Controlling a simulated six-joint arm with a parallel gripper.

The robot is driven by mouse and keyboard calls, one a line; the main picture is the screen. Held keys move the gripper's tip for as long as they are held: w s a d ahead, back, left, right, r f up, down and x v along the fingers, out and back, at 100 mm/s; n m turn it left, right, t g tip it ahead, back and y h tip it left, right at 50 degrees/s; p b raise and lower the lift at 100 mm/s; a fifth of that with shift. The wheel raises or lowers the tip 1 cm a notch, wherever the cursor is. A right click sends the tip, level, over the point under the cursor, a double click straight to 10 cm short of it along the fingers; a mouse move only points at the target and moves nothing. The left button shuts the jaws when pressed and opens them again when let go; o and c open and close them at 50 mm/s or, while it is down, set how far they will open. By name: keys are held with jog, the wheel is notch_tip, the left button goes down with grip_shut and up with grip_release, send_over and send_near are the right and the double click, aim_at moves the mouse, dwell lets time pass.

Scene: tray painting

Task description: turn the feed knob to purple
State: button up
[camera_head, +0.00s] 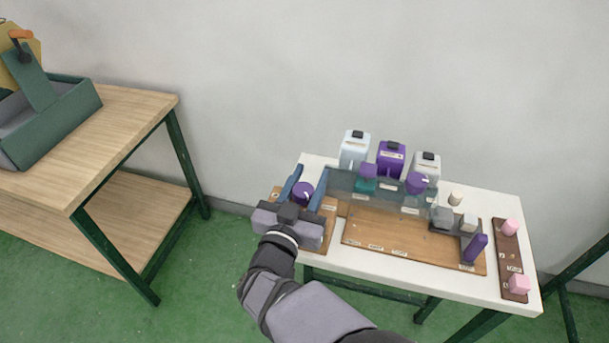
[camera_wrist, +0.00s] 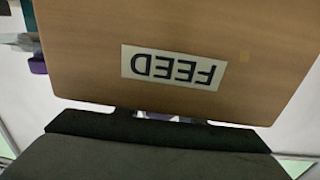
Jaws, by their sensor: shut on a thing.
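The feed knob (camera_head: 303,190) is a purple round knob on the wooden feed board (camera_head: 316,243) at the left end of the white table. My gripper (camera_head: 309,184) has its two blue fingers on either side of the knob and is shut on it. In the wrist view, the board carries an upside-down FEED label (camera_wrist: 174,67). My dark gripper body fills the bottom of that view and hides nearly all of the knob. I cannot read which colour the knob points to.
Two pale bottles and a purple bottle (camera_head: 390,160) stand at the back of the white table (camera_head: 489,203). A wooden tray board (camera_head: 390,236) lies right of my gripper, with a purple upright piece (camera_head: 475,248). A brown strip (camera_head: 508,258) with pink blocks is far right.

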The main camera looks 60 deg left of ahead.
jog(key=m+t+h, duration=0.1)
jog(key=h, duration=0.1)
jog(key=m+t+h, duration=0.1)
jog(key=m+h, duration=0.1)
jog(key=d+m+t+h, duration=0.1)
jog(key=shift+w+d+t+h+p, duration=0.1)
jog(key=shift+w+t+h+p, duration=0.2)
jog(key=shift+h+p, duration=0.1)
jog(key=m+h, duration=0.2)
jog(key=d+m+t+h+b, duration=0.1)
jog(key=h, duration=0.1)
jog(key=shift+w+m+h, duration=0.2)
jog(key=shift+m+h, duration=0.2)
jog(key=shift+d+r+h, duration=0.1)
jog(key=shift+d+h, duration=0.05)
jog(key=shift+h, duration=0.35)
jog(key=o, duration=1.1)
jog(key=shift+c, duration=0.2)
jog(key=shift+s, duration=0.1)
